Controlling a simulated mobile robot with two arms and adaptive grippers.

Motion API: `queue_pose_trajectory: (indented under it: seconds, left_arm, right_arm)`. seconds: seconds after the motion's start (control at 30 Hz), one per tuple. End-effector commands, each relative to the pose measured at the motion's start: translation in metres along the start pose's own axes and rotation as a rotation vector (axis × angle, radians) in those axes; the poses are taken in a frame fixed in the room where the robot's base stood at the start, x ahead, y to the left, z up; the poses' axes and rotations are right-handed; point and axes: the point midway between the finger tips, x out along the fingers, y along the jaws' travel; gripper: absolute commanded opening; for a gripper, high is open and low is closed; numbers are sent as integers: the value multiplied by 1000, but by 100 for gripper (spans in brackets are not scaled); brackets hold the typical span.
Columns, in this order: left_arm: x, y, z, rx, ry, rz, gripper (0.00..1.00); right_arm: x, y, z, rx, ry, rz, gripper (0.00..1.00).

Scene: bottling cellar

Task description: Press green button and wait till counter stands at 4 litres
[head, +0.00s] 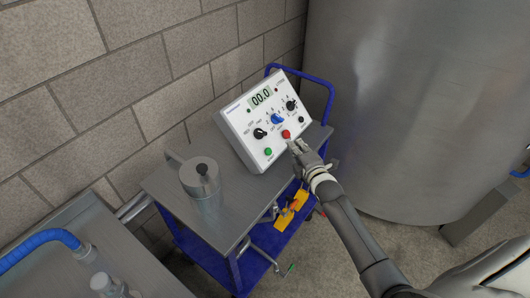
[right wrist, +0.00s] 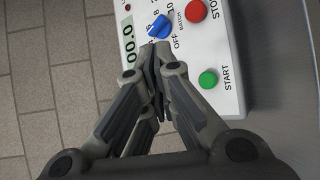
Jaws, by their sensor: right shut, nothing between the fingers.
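A white control box (head: 236,128) stands tilted on a grey cart top. Its display (head: 261,96) reads 00.0. The green button (head: 268,152) sits at its lower edge; in the right wrist view the green button (right wrist: 208,79) has START beside it. The red button (head: 286,134) is up and right of it; it also shows in the right wrist view (right wrist: 195,11), marked STOP. My right gripper (head: 295,146) is shut and empty, by the box's lower right edge near the red button. I see no contact with the green button. My left gripper is out of view.
A blue knob (head: 277,118) and black knobs sit on the panel. A large steel tank (head: 405,100) stands right, a block wall (head: 110,75) behind. A yellow item (head: 290,210) lies on the lower shelf.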

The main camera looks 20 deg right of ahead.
Motion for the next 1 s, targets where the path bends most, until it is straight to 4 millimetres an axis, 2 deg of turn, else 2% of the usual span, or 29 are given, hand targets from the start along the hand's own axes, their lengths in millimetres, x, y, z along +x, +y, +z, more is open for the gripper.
queue_pose_trajectory:
  seconds: [0.47, 1.0]
  left_arm:
    - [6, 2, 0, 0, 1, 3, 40]
    - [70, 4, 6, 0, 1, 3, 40]
  right_arm:
    - [4, -2, -2, -3, -1, 3, 0]
    - [49, -38, -35, -1, 0, 3, 0]
